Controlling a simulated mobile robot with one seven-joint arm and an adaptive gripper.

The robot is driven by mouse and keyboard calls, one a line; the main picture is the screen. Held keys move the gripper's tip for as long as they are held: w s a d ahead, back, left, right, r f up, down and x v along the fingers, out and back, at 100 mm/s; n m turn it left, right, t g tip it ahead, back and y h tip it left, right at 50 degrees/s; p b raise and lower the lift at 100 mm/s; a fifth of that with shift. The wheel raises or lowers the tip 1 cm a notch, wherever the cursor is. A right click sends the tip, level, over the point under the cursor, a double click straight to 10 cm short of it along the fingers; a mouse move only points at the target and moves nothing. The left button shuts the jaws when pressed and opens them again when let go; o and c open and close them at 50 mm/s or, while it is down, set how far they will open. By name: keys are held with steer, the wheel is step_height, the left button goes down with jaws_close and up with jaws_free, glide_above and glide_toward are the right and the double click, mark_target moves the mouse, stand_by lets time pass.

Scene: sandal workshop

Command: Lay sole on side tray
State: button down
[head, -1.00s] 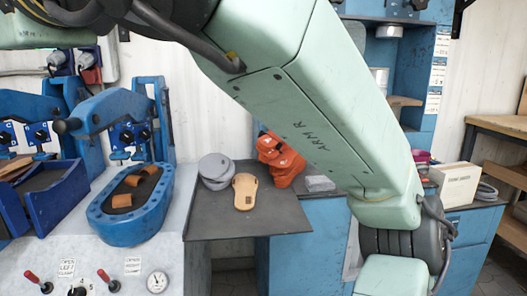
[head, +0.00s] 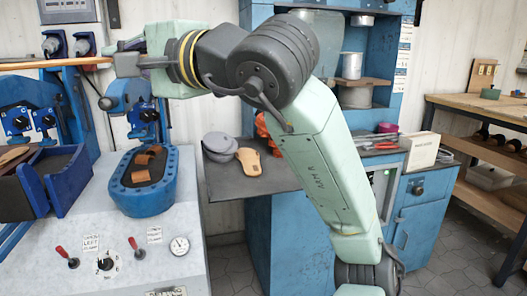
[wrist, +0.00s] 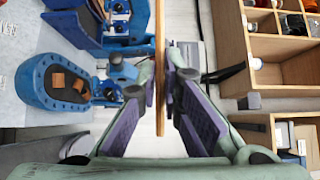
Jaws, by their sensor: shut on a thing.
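My gripper (head: 125,64) is raised at the upper left of the head view, above the blue presses. It is shut on a thin tan sole (head: 55,63), seen edge-on and running out of the picture at the left. In the wrist view, the purple-padded jaws of my gripper (wrist: 161,92) clamp this sole (wrist: 160,40) upright between them. The dark grey side tray (head: 228,184) is at the middle of the head view, well below and right of my gripper. A tan sole (head: 250,161) lies on it beside grey rounded pieces (head: 219,147).
Orange pieces (head: 262,128) on the side tray are partly hidden by my arm. A blue oval press bed (head: 144,195) holds brown straps. A dark-lined blue tray (head: 60,175) stands to its left. A white box (head: 421,150) sits on the right cabinet. The side tray's front part is bare.

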steer(key=w+d+f+m+t+h, duration=0.3)
steer(key=w+d+f+t, duration=0.1)
steer(key=w+d+f, duration=0.85)
steer(key=w+d+f+m+t+h, duration=0.25)
steer(key=d+f, duration=0.35)
steer(key=f, duration=0.3)
steer(key=w+d+f+m+t+h, duration=0.1)
steer(key=d+f+m+h, duration=0.15)
steer(key=d+f, duration=0.55)
steer(key=w+a+f+b, duration=0.1)
steer(key=w+a+f, duration=0.2)
steer(key=w+f, duration=0.3)
steer(key=shift+f+n+b, duration=0.2)
steer(key=shift+n+b, duration=0.1)
steer(key=shift+n, duration=0.1)
steer(key=shift+f+b, duration=0.45)
steer(key=shift+b, duration=0.05)
steer(key=c, duration=1.4)
jaws_free()
steer(key=shift+c, duration=0.2)
steer(key=b+v, duration=0.2)
steer(key=v, duration=0.6)
steer(key=shift+b, duration=0.3)
